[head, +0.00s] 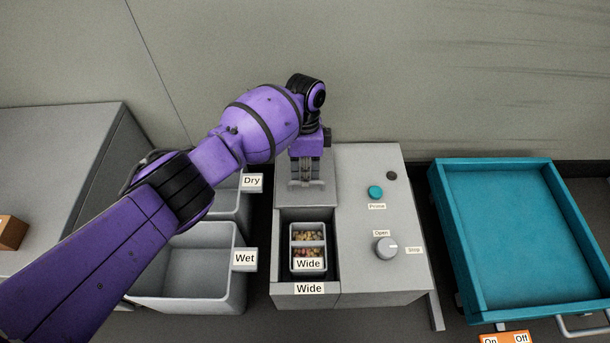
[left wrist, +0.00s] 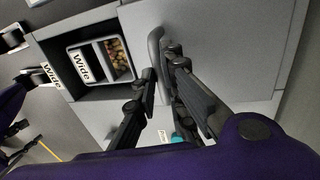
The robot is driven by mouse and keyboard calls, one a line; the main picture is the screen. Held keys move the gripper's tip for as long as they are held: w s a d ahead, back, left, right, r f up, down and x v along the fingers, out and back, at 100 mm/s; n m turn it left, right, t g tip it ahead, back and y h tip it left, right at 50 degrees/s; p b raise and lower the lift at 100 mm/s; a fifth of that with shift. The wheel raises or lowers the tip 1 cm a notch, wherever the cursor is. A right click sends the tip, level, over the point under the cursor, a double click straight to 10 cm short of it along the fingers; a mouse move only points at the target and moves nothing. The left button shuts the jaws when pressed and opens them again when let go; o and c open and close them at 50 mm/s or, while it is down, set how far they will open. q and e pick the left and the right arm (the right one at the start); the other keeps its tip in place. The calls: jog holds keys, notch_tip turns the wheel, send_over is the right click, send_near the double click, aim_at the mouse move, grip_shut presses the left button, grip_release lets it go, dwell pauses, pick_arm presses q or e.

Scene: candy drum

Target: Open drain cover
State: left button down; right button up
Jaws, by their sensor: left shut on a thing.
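The grey cover (head: 322,194) lies behind the open bay marked Wide on the grey machine. Its curved grey handle (left wrist: 155,45) shows in the left wrist view, running in between the black fingers. My left gripper (head: 305,175) points down at the cover and is shut on this handle; the fingers also show in the left wrist view (left wrist: 163,85). The arm and gripper body partly hide the cover's back in the head view.
A small bin (head: 308,264) with colourful candy sits in the open bay. A Prime button (head: 375,191) and a knob (head: 385,248) are on the machine's right. Bins marked Wet (head: 190,275) and Dry stand left, under my arm. A teal tray (head: 440,185) stands right.

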pick_arm(q)
jog(key=shift+d+r, duration=0.1)
jog(key=c, duration=1.9)
grip_release()
jog(key=shift+o, duration=0.2)
notch_tip(320, 180, up, 12)
jog(key=w, duration=0.2)
jog(key=shift+w, duration=0.15)
jog(key=shift+f, duration=0.2)
